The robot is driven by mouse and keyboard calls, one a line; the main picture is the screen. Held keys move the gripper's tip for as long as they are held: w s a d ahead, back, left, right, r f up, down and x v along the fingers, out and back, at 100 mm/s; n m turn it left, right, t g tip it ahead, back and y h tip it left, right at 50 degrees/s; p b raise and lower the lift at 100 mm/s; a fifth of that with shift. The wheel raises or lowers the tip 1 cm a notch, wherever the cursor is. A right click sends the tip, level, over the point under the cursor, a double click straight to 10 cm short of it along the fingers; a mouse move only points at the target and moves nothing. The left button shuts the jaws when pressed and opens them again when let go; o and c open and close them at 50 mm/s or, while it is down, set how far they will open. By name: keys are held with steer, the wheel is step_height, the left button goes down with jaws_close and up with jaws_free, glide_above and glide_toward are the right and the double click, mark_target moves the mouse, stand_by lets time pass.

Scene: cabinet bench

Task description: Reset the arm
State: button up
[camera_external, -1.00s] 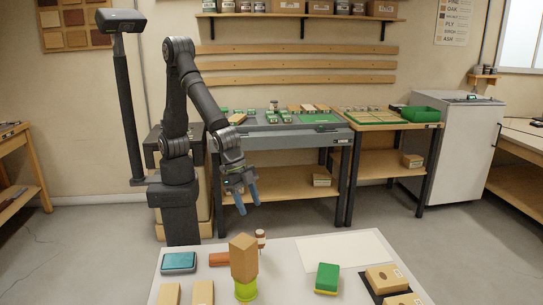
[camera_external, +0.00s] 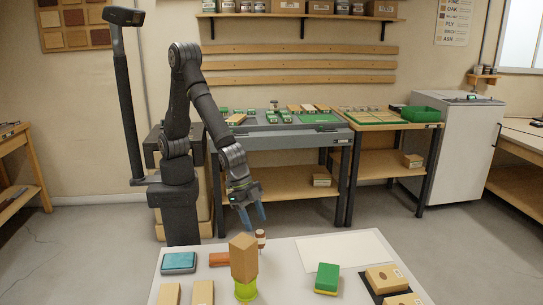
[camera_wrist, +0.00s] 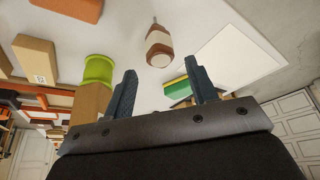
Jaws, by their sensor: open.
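My gripper (camera_external: 254,215) is open and empty, fingers pointing down, above the back edge of the white bench top (camera_external: 290,262). In the wrist view, its two blue-grey fingers (camera_wrist: 163,90) stand apart with nothing between them. A tan wooden block (camera_external: 243,258) stands upright on a lime-green cylinder (camera_external: 246,290) toward the front.
A teal box (camera_external: 179,262) and an orange-brown block (camera_external: 219,259) lie at left. A green-and-yellow block (camera_external: 327,278) sits right of centre, with tan blocks on a dark mat (camera_external: 370,288) further right. A blank white sheet (camera_external: 345,249) lies at the back right.

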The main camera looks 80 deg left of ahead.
mark_target(259, 232)
steer(key=x, duration=0.6)
steer(key=shift+f, duration=0.1)
steer(key=shift+r, duration=0.2)
